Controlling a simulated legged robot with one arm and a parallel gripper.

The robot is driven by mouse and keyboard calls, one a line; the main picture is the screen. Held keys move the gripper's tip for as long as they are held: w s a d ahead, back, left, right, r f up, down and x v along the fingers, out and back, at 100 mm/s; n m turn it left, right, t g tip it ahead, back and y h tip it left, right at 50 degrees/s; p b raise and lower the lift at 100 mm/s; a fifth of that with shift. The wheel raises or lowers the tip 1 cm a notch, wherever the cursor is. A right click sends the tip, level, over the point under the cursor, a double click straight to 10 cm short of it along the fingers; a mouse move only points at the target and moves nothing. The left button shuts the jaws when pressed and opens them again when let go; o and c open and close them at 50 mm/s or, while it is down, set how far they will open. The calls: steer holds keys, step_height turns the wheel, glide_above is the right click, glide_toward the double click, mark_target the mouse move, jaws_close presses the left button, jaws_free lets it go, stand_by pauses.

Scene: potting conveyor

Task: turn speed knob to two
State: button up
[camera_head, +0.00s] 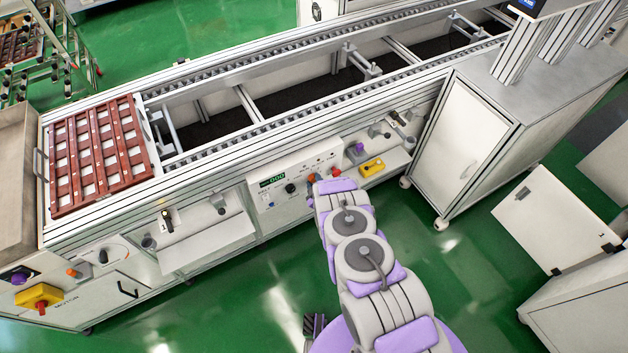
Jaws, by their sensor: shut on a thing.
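The white control panel (297,181) is on the front of the conveyor, with a small green digital display (272,180) at its upper left. A black knob (290,188) stands on the panel just right of the display. The picture is too small to read its label or setting. My white and purple arm reaches up from the bottom, and its far end covers the panel's lower right part. My gripper's fingers are hidden behind the arm, so I cannot see what they touch.
A yellow box with a red button (372,167) is to the right. A white cabinet (466,145) stands further right. A brown slatted tray (98,155) lies at the conveyor's left end.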

steer(key=shift+s+d+f+m+g+y+p, duration=0.1)
steer(key=shift+d+m+g+y+p, duration=0.1)
steer(key=shift+m+g+p, duration=0.3)
steer(key=shift+d+f+m+g+y+p, duration=0.1)
steer(key=shift+d+m+g+y+p, duration=0.1)
steer(key=shift+m+p, duration=0.35)
steer(key=shift+a+m+g+y, duration=0.1)
steer(key=shift+m+g+y, duration=0.3)
steer(key=shift+m, duration=0.55)
steer(key=o, duration=1.1)
steer(key=shift+r, duration=0.1)
steer(key=shift+c, duration=0.2)
steer(key=shift+r, duration=0.1)
steer(key=p+v, duration=0.4)
steer(key=v, duration=1.3)
